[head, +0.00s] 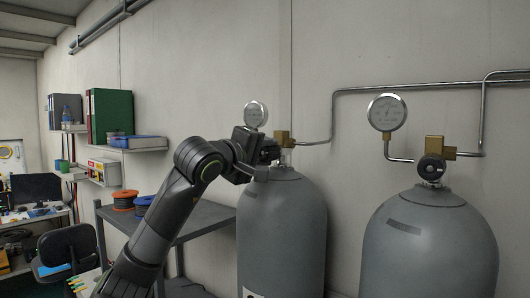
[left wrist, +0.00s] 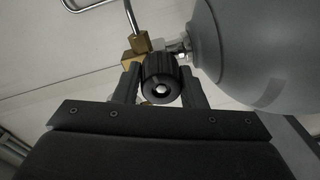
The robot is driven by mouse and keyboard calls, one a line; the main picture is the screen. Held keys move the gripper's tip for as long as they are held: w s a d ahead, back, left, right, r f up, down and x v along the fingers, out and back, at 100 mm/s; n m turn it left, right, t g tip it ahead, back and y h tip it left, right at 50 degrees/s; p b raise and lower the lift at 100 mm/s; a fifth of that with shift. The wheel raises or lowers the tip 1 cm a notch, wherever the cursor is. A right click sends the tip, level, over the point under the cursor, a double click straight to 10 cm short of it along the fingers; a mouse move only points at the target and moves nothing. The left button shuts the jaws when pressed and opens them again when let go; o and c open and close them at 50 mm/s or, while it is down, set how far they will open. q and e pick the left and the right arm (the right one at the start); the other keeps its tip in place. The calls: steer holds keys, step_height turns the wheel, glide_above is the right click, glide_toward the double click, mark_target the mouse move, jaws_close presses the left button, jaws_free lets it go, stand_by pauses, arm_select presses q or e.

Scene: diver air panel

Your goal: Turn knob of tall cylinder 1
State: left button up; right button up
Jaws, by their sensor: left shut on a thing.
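Two tall grey cylinders stand against the wall in the head view, a left one (head: 281,235) and a right one (head: 430,245). I cannot tell which is number 1. My left gripper (head: 262,155) is at the valve of the left cylinder. In the left wrist view its fingers (left wrist: 160,88) are shut on a black ribbed knob (left wrist: 161,75) with a pale centre. A brass valve block (left wrist: 137,45) sits behind the knob, and the cylinder (left wrist: 265,45) lies to the right. The right cylinder's black knob (head: 431,167) is free. My right gripper is not in view.
A round gauge (head: 256,115) stands above the left valve, another gauge (head: 387,112) above the right one. Metal pipes (head: 400,87) run along the wall. A grey table (head: 205,222) with an orange spool (head: 125,199) and a blue spool stands beside my left arm.

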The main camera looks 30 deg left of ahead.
arm_select(q)
steer(key=shift+m, duration=0.6)
steer(key=shift+f, duration=0.1)
steer(key=o, duration=1)
steer(key=shift+s, duration=0.1)
steer(key=shift+s, duration=0.2)
steer(key=s+b, duration=0.4)
steer(key=s, duration=0.4)
steer(key=s+b, duration=0.5)
steer(key=s, duration=0.3)
steer(key=shift+s+a+r, duration=0.2)
steer(key=shift+s, duration=0.2)
